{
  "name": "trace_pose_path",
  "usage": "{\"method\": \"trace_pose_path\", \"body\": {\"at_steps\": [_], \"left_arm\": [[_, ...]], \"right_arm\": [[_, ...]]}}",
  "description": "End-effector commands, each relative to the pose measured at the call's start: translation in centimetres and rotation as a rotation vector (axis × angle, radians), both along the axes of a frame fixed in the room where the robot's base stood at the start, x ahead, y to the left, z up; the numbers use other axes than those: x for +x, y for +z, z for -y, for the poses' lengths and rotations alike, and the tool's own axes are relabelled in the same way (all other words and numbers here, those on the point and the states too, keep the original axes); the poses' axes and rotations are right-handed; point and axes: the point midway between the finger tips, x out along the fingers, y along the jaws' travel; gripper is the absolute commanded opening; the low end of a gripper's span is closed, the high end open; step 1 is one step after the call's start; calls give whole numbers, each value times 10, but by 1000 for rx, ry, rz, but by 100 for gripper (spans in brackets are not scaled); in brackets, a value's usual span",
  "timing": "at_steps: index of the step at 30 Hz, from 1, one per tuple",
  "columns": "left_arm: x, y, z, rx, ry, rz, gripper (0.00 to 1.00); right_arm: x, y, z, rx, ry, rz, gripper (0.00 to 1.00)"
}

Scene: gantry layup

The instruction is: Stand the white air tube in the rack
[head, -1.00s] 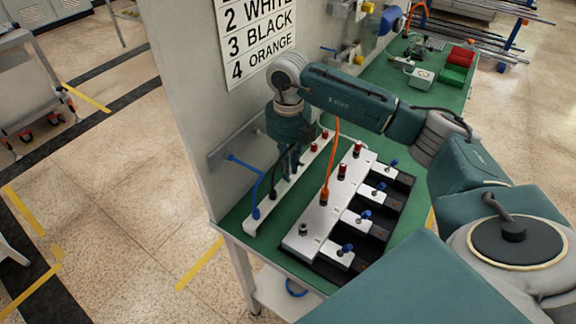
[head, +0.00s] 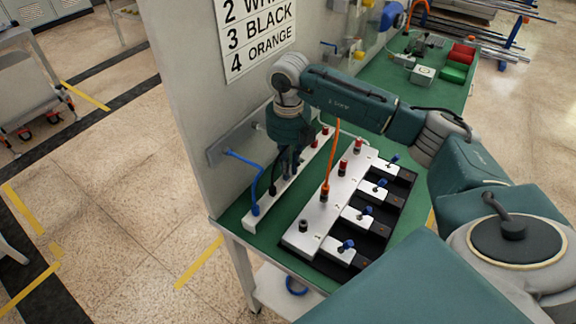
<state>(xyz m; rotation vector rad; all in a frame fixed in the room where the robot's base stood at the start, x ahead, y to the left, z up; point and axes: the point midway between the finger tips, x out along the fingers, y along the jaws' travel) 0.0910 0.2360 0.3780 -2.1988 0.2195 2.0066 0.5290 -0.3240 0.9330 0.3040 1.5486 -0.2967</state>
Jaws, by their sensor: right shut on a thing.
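The rack (head: 249,222) is a long white rail with ports along the back wall panel. A blue tube (head: 243,160) stands in its near end, and a dark plug (head: 273,188) stands beside my gripper. My right gripper (head: 288,172) points down over the rack's middle, shut; the plug between its fingers is mostly hidden and looks like the white air tube's. A thin white tube (head: 351,138) curves behind the manifold's far end. An orange tube (head: 334,155) stands in the white manifold (head: 310,222). My left gripper is not in view.
The manifold has red-capped ports (head: 343,168) and a row of blue-handled valves (head: 346,246) on its right. Red and green bins (head: 454,73) stand farther back on the green bench (head: 402,235). The wall panel (head: 190,100) rises close behind the rack.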

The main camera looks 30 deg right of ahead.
Motion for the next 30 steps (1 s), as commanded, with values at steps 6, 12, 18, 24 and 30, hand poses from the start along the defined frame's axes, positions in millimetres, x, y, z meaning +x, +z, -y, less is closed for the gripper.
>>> {"method": "trace_pose_path", "body": {"at_steps": [6, 12, 18, 24, 30], "left_arm": [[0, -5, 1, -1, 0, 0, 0], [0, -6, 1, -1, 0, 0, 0], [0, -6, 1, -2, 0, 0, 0], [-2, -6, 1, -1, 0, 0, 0], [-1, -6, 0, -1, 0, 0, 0]], "right_arm": [[0, -7, 0, 0, 0, 0, 0], [0, -9, 0, 0, 0, 0, 22], [-1, -10, 0, -1, 0, -3, 36], [-1, -10, 0, -2, 0, -4, 36], [1, 11, 0, -1, 0, 3, 36]]}}
